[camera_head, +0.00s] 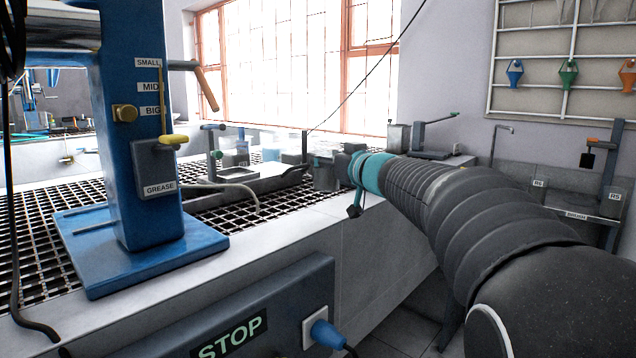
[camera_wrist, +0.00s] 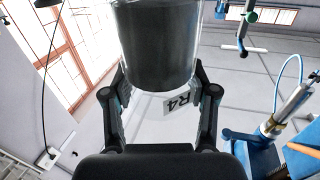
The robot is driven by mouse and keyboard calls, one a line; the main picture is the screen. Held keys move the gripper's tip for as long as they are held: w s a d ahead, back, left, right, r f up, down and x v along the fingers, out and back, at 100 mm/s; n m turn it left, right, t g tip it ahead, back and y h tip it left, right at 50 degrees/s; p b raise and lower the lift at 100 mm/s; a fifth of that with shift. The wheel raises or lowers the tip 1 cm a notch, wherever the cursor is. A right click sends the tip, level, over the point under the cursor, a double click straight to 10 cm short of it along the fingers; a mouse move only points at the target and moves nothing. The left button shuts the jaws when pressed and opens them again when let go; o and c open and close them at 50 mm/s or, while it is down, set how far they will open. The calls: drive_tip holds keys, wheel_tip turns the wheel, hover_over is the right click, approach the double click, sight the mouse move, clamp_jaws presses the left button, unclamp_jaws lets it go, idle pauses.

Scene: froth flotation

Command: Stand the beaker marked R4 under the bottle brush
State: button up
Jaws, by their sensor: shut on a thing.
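The beaker marked R4 (camera_wrist: 155,50) is clear with dark contents and fills the top middle of the wrist view. Its R4 label (camera_wrist: 178,103) appears upside down below it. My gripper (camera_wrist: 160,82) has a finger on each side of the beaker and is shut on it. In the head view my arm hides most of the gripper, and I cannot clearly make out the beaker there. A stand with an orange-topped post and a dark hanging part (camera_head: 587,159) is at the right; I cannot tell whether this is the bottle brush.
A blue stand (camera_head: 135,225) marked SMALL, MID, BIG and GREASE rises at the left from a black grating (camera_head: 40,215). A STOP panel (camera_head: 235,335) is in front. A grey bench (camera_head: 565,200) at the right has R6 and R5 labels. Clear floor shows below it.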

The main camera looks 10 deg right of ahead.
sight(324, 182)
drive_tip(key=shift+s+a+f, duration=0.1)
drive_tip(key=shift+a+f, duration=0.6)
drive_tip(key=shift+a, duration=0.25)
drive_tip(key=shift+f+b, duration=1.15)
drive_tip(key=shift+f, duration=0.7)
drive_tip(key=shift+f, duration=0.1)
drive_tip(key=o, duration=1.2)
drive_tip(key=shift+c, duration=0.2)
drive_tip(key=shift+s, duration=0.1)
drive_tip(key=v, duration=1.2)
drive_tip(key=shift+p, duration=0.35)
